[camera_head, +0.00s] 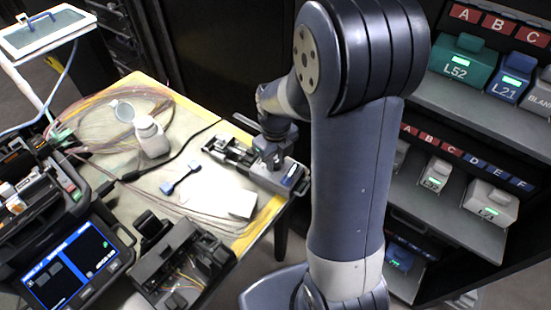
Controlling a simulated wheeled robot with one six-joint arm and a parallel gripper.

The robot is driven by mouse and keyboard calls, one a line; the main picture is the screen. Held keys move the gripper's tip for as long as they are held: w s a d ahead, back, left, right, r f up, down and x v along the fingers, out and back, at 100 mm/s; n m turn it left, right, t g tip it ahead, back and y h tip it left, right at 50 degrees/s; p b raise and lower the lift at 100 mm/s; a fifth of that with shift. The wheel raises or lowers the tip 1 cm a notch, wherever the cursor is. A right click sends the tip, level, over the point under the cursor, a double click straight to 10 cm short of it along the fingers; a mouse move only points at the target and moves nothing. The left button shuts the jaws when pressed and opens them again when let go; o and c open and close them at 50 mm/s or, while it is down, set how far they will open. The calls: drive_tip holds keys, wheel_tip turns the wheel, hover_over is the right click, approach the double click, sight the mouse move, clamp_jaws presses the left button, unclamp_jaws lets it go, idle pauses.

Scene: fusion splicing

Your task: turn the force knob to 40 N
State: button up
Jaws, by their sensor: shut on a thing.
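A grey bench device (253,180) with a black clamp track on its left side sits at the right corner of the mat-covered table. A small blue-lit display (292,177) is on its right end. My gripper (271,157) comes down from above onto the top of this device and is shut on the force knob. The knob itself is almost wholly hidden by the fingers. The reading on the display is too small to make out.
On the table (190,160) lie a white bottle (151,136), a dark-blue double-ended tool (181,179), a white block (242,204) and loose fibres. A splicer with a screen (72,268) and an open black case (181,262) stand in front. Shelves with labelled bins (460,62) are at right.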

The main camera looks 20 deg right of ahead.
sight(276, 163)
idle(0.3)
drive_tip(key=o, duration=1)
drive_tip(key=shift+r, duration=0.15)
wheel_tip(276, 163, up, 10)
drive_tip(key=shift+r, duration=0.25)
wheel_tip(276, 163, down, 11)
drive_tip(key=shift+r, duration=0.1)
idle(0.3)
